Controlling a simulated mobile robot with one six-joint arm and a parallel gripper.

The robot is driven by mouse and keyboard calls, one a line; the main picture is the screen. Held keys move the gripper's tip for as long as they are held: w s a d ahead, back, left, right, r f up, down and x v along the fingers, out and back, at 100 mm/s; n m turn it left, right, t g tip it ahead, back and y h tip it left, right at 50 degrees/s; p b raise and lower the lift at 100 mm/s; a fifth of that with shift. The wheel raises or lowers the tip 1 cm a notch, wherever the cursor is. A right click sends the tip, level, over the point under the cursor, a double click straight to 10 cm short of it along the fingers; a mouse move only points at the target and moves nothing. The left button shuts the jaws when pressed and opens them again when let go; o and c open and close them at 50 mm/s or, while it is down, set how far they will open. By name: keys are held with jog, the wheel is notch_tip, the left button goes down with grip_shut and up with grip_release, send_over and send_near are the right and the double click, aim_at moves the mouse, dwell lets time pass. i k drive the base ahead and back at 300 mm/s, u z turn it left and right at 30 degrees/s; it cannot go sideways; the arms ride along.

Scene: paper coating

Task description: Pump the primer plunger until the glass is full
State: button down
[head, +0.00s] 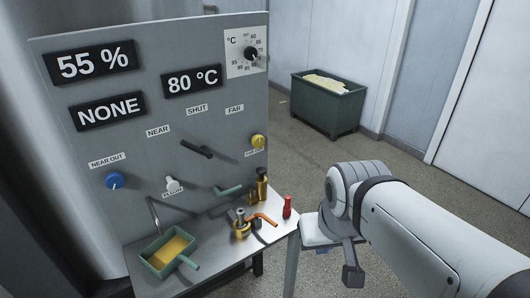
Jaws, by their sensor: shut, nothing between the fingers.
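A small bottle-like fitting (262,187), amber or brass with a dark top, stands at the back right of the metal bench. A brass valve-like fitting (241,226) with a grey top and an orange lever (265,219) is in front of it. A red upright piece (287,207) stands near the bench's right edge. I cannot tell which of these is the primer plunger or the glass, nor any fill level. My gripper (352,275) hangs below my white arm, right of the bench and apart from these fittings. It is shut and empty.
A grey panel (200,110) behind the bench has displays reading 55 %, NONE and 80 °C, a temperature dial (251,54), a black lever (197,149), and blue (115,181) and yellow (258,141) knobs. A green tray (158,265) holds yellow material. A dark bin (327,103) stands behind.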

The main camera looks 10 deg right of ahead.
aim_at(261, 171)
jog(key=z, duration=0.2)
jog(key=i, duration=1)
